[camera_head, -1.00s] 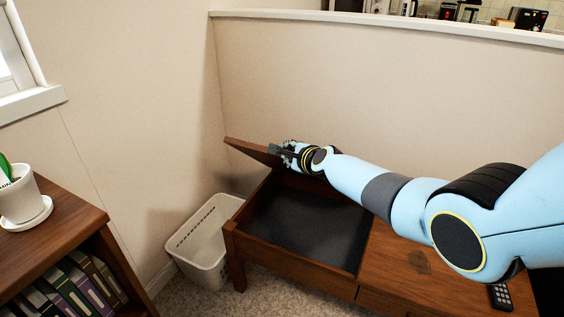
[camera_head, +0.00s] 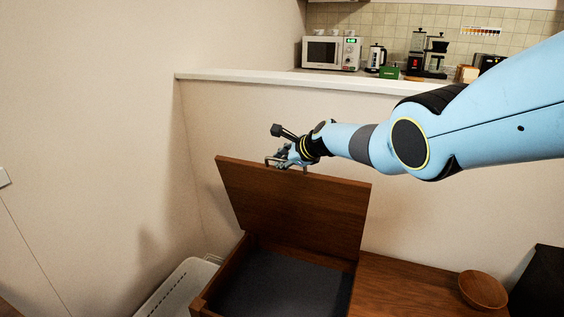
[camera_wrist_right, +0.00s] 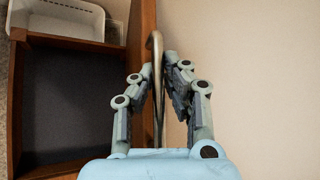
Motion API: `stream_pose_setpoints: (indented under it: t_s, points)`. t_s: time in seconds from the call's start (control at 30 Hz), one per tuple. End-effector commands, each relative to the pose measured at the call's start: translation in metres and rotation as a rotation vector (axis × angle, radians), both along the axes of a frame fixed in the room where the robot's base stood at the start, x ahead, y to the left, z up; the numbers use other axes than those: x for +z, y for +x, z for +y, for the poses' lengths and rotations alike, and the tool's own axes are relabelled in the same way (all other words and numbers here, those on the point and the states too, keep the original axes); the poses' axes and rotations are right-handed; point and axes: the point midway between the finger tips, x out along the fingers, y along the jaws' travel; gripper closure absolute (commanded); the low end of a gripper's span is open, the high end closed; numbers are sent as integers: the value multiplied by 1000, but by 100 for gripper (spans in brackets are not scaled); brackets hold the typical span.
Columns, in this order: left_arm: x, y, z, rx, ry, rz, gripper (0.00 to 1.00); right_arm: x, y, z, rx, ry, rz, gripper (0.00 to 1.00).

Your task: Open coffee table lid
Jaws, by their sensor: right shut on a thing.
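The coffee table lid (camera_head: 295,208) is a brown wooden panel, raised and standing steeply on the far side of the open compartment. The coffee table (camera_head: 385,290) has a dark-lined, empty-looking compartment (camera_head: 285,285) below the lid. My right gripper (camera_head: 275,160) is at the lid's upper edge, shut on the metal lid handle (camera_wrist_right: 157,60). In the right wrist view, the gripper (camera_wrist_right: 162,62) has its fingers on both sides of the handle, and the lid shows edge-on (camera_wrist_right: 147,75). My left gripper is not in view.
A white basket (camera_head: 178,287) stands on the floor left of the table. A wooden bowl (camera_head: 482,290) sits on the table's right part. A half wall (camera_head: 215,76) rises behind, with a microwave (camera_head: 331,52) and other kitchen items beyond.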

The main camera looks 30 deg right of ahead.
Motion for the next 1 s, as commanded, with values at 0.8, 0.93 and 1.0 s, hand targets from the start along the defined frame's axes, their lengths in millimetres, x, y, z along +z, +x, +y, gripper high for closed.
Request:
stream_pose_setpoints:
  t_s: [0.8,0.93,1.0]
  points:
    - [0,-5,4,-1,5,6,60,0,0,0,1,-2,-1,66]
    - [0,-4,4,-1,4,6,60,2,-1,-1,2,-2,-4,66]
    - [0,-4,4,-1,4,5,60,3,-4,-2,5,-2,-5,66]
